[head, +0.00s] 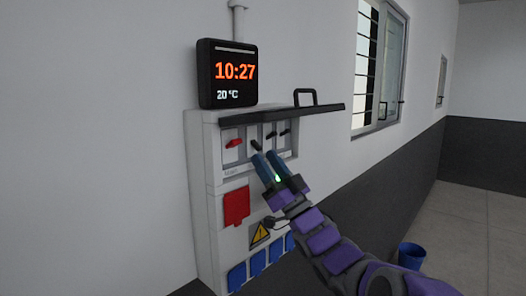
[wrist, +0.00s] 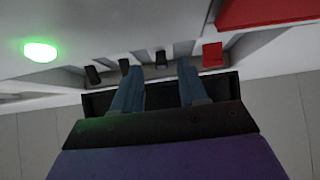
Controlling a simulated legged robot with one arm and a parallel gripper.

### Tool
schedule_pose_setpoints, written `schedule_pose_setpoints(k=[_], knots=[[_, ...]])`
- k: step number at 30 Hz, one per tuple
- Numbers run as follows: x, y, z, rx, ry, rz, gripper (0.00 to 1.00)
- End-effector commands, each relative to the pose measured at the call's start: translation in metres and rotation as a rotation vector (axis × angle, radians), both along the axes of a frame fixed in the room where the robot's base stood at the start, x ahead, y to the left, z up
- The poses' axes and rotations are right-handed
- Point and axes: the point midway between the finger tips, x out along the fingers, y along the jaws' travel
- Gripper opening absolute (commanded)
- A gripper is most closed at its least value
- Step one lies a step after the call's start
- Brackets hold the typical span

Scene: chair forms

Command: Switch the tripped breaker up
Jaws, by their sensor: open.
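The breaker box (head: 205,180) hangs on the wall with its dark lid (head: 318,112) raised. Inside is a row with a red main switch (head: 233,143) at the left and three dark breaker levers to its right. The lever nearest the red switch (head: 256,145) sits at a different angle from the other two levers (head: 270,135). My gripper (head: 266,157) is open in front of this nearest lever. In the wrist view, which appears upside down, that lever (wrist: 161,58) shows between and just beyond my fingertips (wrist: 159,68). I cannot tell whether they touch it.
A clock display (head: 234,72) stands above the box. The raised lid overhangs the switches. A blue bucket (head: 412,256) stands on the floor at the right.

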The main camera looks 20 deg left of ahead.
Motion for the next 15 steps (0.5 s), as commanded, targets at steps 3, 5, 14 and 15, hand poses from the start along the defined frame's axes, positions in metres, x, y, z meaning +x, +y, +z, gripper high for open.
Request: schedule_pose_setpoints(k=[3,5,14,15], knots=[[0.003,0.009,0.011,0.001,-0.004,0.001,0.43],[0.005,0.011,0.014,0.000,-0.003,-0.001,0.43],[0.007,0.013,0.017,0.000,0.001,-0.001,0.43],[0.007,0.013,0.017,0.000,0.001,-0.001,0.43]])
